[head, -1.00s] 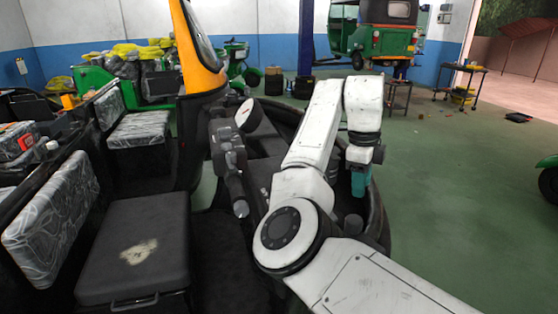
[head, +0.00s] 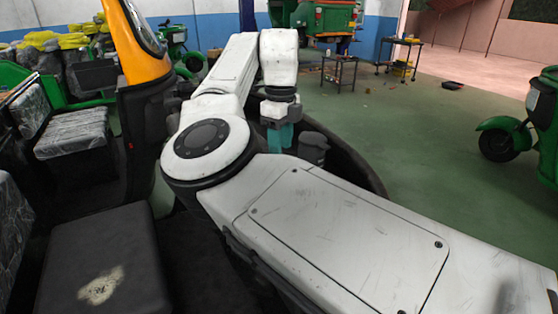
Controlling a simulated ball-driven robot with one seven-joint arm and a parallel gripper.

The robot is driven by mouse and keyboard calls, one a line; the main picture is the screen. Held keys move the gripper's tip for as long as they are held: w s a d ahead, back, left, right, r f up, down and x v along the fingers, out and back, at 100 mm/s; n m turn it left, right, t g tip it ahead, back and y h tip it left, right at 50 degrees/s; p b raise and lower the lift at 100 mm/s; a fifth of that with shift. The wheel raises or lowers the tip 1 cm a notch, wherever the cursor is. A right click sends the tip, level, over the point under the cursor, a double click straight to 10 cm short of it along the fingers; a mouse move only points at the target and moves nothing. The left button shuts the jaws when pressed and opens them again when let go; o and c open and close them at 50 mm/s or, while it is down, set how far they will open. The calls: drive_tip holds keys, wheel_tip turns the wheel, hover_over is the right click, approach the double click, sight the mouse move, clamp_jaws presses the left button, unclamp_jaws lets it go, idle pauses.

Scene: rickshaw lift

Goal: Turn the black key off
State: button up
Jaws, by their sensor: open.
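I cannot make out the black key; my arm covers much of the rickshaw's handlebar and dash area. My gripper (head: 280,136), with teal fingers, points down at the end of my white arm. It is over the dark front part of the open rickshaw and is open, with nothing seen between its fingers. A dark, rounded cylinder (head: 313,148), perhaps a handlebar grip, stands just right of the gripper; I cannot tell whether they touch. The rickshaw's yellow front pillar (head: 132,42) rises at left.
The black driver's seat (head: 105,265) is at lower left, with a grey-covered seat (head: 72,135) behind. The dark curved front rim (head: 358,172) lies right of the gripper. Green floor (head: 410,145) is open to the right, up to another green vehicle (head: 540,125).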

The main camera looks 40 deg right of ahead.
wheel_tip(320, 180, down, 6)
drive_tip(key=shift+s+r, duration=0.1)
drive_tip(key=shift+r, duration=0.05)
idle(0.3)
clamp_jaws()
